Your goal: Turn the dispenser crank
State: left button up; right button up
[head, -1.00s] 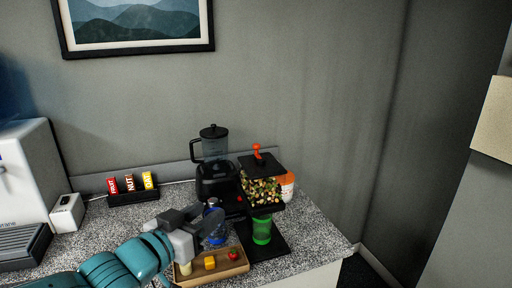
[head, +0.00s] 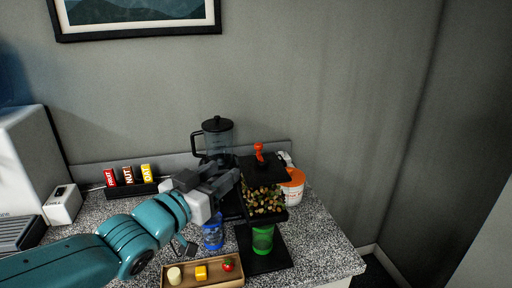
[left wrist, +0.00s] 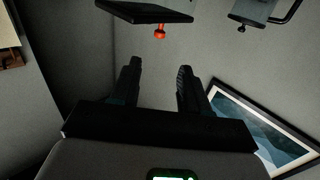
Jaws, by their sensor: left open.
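The dispenser (head: 264,203) stands on the counter, a clear bin of mixed pieces under a black top plate. Its orange-red crank (head: 259,152) stands upright on that plate. In the left wrist view, which looks upside down, the crank (left wrist: 160,32) shows beyond the fingers, roughly in line with the gap. A green cup (head: 263,238) sits under the bin. My left gripper (head: 232,182) is open and empty, left of the dispenser and lower than the crank; its fingers (left wrist: 158,75) show apart in the wrist view. My right gripper is not in view.
A blender (head: 217,135) stands behind my left gripper. A white tub with an orange band (head: 293,187) is behind the dispenser. A blue bottle (head: 212,235) and a wooden tray (head: 205,284) with small foods are in front. A rack of labelled bars (head: 130,188) is left.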

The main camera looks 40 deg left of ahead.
aim_at(257, 146)
pick_arm(q)
jog(key=w, duration=0.4)
jog(key=w+p, duration=0.1)
jog(key=w, duration=0.2)
jog(key=w+p, duration=0.1)
jog(key=w, duration=0.3)
jog(key=shift+w+a+r, duration=0.2)
jog(key=shift+w+a, duration=0.1)
jog(key=shift+w+a+f+p, duration=0.2)
jog(key=shift+w+p, duration=0.1)
jog(key=shift+w, duration=0.35)
jog(key=shift+s+d, duration=0.1)
jog(key=shift+r, duration=0.1)
jog(key=shift+c, duration=0.4)
grip_shut()
